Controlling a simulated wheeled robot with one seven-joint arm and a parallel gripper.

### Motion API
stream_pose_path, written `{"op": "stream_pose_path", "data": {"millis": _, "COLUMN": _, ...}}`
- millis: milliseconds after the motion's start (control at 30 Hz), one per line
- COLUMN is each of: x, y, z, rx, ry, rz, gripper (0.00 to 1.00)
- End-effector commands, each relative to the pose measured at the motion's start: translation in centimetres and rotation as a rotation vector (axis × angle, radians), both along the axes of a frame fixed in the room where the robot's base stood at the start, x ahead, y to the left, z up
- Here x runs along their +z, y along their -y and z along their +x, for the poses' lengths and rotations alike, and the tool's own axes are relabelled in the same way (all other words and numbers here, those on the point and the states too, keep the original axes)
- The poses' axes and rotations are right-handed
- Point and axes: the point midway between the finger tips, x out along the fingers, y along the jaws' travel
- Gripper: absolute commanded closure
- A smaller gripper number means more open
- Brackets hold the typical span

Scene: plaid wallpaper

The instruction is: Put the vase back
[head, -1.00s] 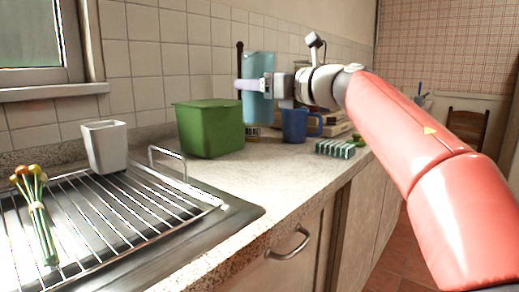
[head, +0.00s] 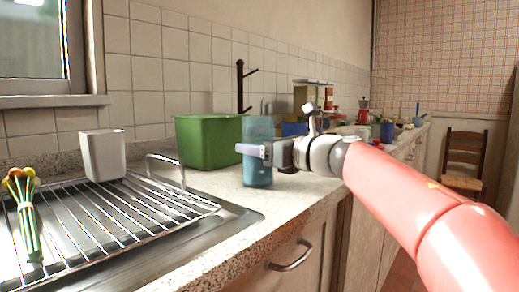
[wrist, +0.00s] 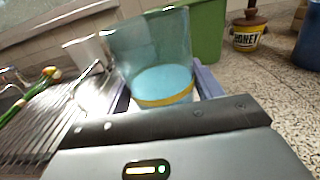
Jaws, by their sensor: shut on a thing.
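A blue-teal translucent glass vase (head: 258,176) is in the head view, upright at the counter's edge zone in front of the green bin. My gripper (head: 262,152) is shut on it around its middle, coming from the right. In the wrist view the vase (wrist: 150,52) fills the centre and my gripper (wrist: 168,98) has fingers on both sides of it. Its base looks close to or on the counter; I cannot tell if they touch. A bunch of green stems with yellow-orange tips (head: 29,215) lies on the metal drying rack at the left.
The drying rack (head: 130,215) covers the sink side, with a white cup (head: 103,155) at its back. A green bin (head: 205,142) stands close behind the vase. A honey jar (wrist: 247,32) shows in the wrist view. Bare counter (head: 215,183) lies left of the vase.

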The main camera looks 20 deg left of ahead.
Motion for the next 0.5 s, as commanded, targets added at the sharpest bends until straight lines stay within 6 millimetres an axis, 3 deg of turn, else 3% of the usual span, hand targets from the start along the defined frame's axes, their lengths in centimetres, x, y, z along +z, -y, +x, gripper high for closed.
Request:
{"op": "stream_pose_path", "data": {"millis": 200, "x": -0.23, "y": 0.0, "z": -0.06, "rx": 0.0, "ry": 0.002, "rz": 0.001, "gripper": 0.67}}
{"op": "stream_pose_path", "data": {"millis": 233, "x": -0.39, "y": -0.01, "z": -0.01, "rx": 0.001, "ry": 0.0, "rz": 0.0, "gripper": 0.34}}
{"op": "stream_pose_path", "data": {"millis": 400, "x": -0.29, "y": -0.02, "z": 0.0, "rx": 0.001, "ry": 0.0, "rz": -0.001, "gripper": 0.13}}
{"op": "stream_pose_path", "data": {"millis": 500, "x": -0.29, "y": -0.02, "z": 0.0, "rx": 0.001, "ry": 0.0, "rz": -0.001, "gripper": 0.13}}
